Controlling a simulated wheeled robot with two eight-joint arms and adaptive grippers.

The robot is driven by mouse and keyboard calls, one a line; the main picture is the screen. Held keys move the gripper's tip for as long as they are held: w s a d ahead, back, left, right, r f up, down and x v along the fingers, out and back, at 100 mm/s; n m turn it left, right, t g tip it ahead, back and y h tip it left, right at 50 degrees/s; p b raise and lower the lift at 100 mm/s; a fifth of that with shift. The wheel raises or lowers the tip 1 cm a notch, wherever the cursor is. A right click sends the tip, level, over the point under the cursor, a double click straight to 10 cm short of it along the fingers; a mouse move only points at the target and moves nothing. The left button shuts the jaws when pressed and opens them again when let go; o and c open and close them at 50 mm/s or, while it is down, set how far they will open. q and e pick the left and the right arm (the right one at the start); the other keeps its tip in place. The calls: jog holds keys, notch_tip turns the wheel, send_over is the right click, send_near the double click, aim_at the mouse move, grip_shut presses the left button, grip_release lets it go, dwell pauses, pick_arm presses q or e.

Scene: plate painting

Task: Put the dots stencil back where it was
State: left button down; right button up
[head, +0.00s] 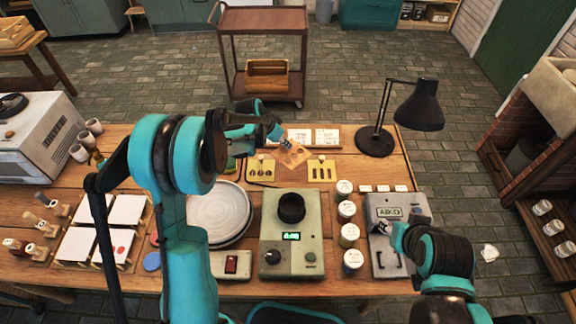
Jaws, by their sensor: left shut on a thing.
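My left gripper (283,141) is at the back middle of the table, shut on an orange-brown square stencil (293,157) with small dark holes, which I take as the dots stencil. It is tilted at the back of the row of stencils; whether it touches the table cannot be told. Two yellow stencils lie in front of it: one at the left (261,170) with small dark cutouts and one at the right (321,171) with upright slots. My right gripper (394,232) is low over the grey box at the right; its fingers are too small to read.
A black lamp (375,140) stands at the back right. White cards (327,137) lie behind the stencils. A green-grey device (288,258) with a dark cup, a white plate (217,215), several lidded jars (347,209) and a grey box (388,263) fill the front.

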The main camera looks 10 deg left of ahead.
aim_at(284, 157)
pick_arm(q)
notch_tip(284, 157, down, 9)
jog(key=b, duration=0.3)
jog(key=shift+r, duration=0.25)
jog(key=shift+f+b, duration=0.35)
jog(key=shift+f, duration=0.15)
jog(key=c, duration=1.5)
grip_release()
jog(key=shift+o, duration=0.7)
jog(key=shift+r, duration=0.1)
